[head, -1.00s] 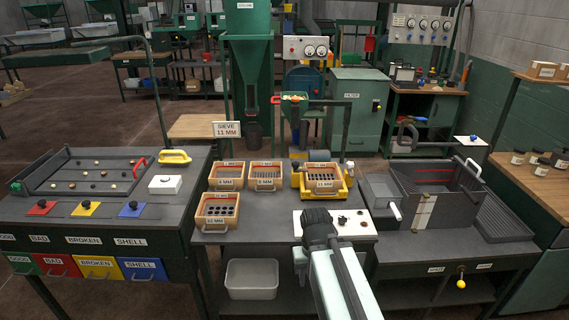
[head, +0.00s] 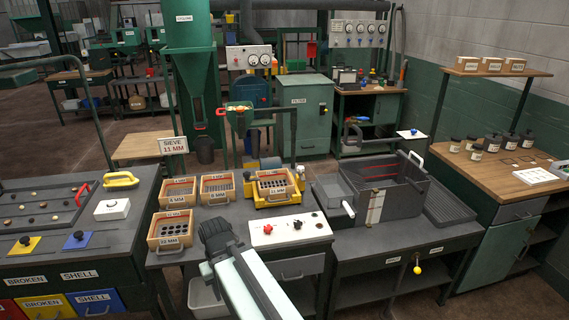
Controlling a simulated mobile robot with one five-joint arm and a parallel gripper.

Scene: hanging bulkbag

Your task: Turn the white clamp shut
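A small white piece (head: 300,172) stands at the right side of the yellow shaker frame (head: 262,203) holding a sieve tray. It may be the white clamp, but it is too small to tell its shape or whether it is turned. A white lever-like piece (head: 349,209) also shows at the left of the grey bin, so I cannot tell for sure which is the clamp. My gripper (head: 218,232) is a dark end in front of the middle bench, near the white button panel and apart from both white pieces. Its fingers are not clear.
Wooden sieve trays (head: 171,230) stand at the left. A grey bin (head: 402,197) is on the right bench. A post with an arm rises behind the shaker.

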